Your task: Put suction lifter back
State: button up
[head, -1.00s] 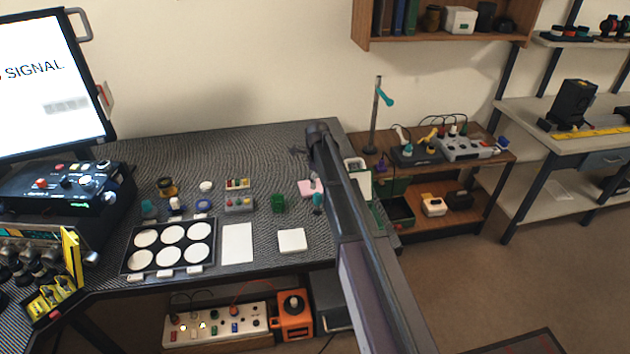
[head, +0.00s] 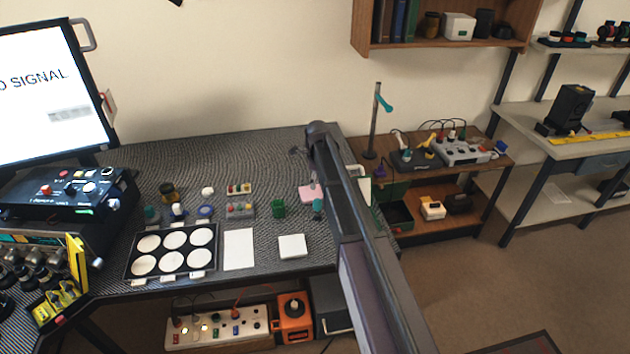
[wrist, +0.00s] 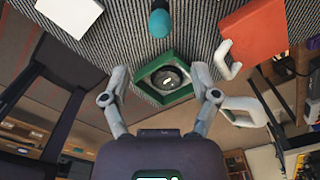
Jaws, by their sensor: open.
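In the wrist view my gripper (wrist: 161,95) is open, with its two fingers apart on either side of a green square frame (wrist: 146,76). A dark round piece (wrist: 172,78) with a bright glint sits inside the frame. It may be the suction lifter seen from above, but I cannot tell for sure. I cannot tell whether the fingers touch the frame. A teal cylinder (wrist: 159,22) stands just beyond it; it also shows in the head view (head: 317,206).
A red-pink block (wrist: 255,42) is close to the right finger, with a pale hooked part beside it. A white block (wrist: 68,14) is at upper left. The table's right edge is close by. A green cup (head: 279,208) and a six-disc tray (head: 128,262) are further left.

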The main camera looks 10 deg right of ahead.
jog(key=shift+s, duration=0.1)
jog(key=shift+s, duration=0.25)
jog(key=s+n, duration=2.5)
jog(key=s, duration=0.3)
jog(key=shift+s+a, duration=0.25)
jog(key=shift+a, duration=0.15)
